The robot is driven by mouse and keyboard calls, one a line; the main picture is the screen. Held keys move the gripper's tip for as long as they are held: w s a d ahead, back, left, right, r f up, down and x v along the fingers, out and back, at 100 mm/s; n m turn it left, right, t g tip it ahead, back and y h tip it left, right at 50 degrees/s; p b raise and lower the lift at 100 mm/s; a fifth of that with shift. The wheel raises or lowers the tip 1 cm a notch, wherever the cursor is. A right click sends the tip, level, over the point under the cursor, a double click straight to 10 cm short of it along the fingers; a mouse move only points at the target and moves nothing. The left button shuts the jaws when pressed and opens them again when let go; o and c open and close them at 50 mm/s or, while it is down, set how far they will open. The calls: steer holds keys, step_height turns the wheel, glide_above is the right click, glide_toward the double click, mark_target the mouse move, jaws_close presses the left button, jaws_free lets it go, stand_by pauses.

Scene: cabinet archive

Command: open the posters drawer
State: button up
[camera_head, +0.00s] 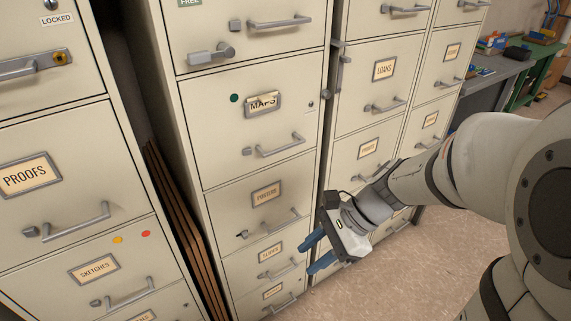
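The posters drawer (225,207) is in the middle cabinet, below the MAPS drawer (215,125) and above the SLIDES drawer (240,262). It looks shut. Its framed label (266,194) is near the middle of the front. Its grey bar handle (275,226) sits low on the front, with a small dark latch piece (242,235) at the handle's left. My gripper (316,251) is at the lower right of this drawer in the picture. Its two blue fingers are apart, with nothing seen between them, and point left. The gripper appears apart from the handle.
A cabinet with PROOFS (75,215) and SKETCHES (70,275) drawers stands at the left; brown boards (175,215) fill the gap beside it. More cabinets, with a LOANS drawer (355,105), stand behind my arm. Open floor (400,285) lies at lower right.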

steer(key=w+a+f+m+t+y+b, duration=0.1)
steer(key=w+a+f+m+y+b, duration=0.35)
steer(key=f+m, duration=0.4)
steer(key=m+t+y+b, duration=0.3)
steer(key=m+t+b, duration=0.7)
steer(key=m, duration=1)
glide_toward(286, 225)
steer(key=x, duration=0.3)
steer(key=b+x, duration=0.2)
steer(key=x, duration=0.5)
steer(key=shift+w+a+f, duration=0.1)
steer(key=shift+w+a, duration=0.1)
steer(key=shift+c, duration=0.5)
jaws_close()
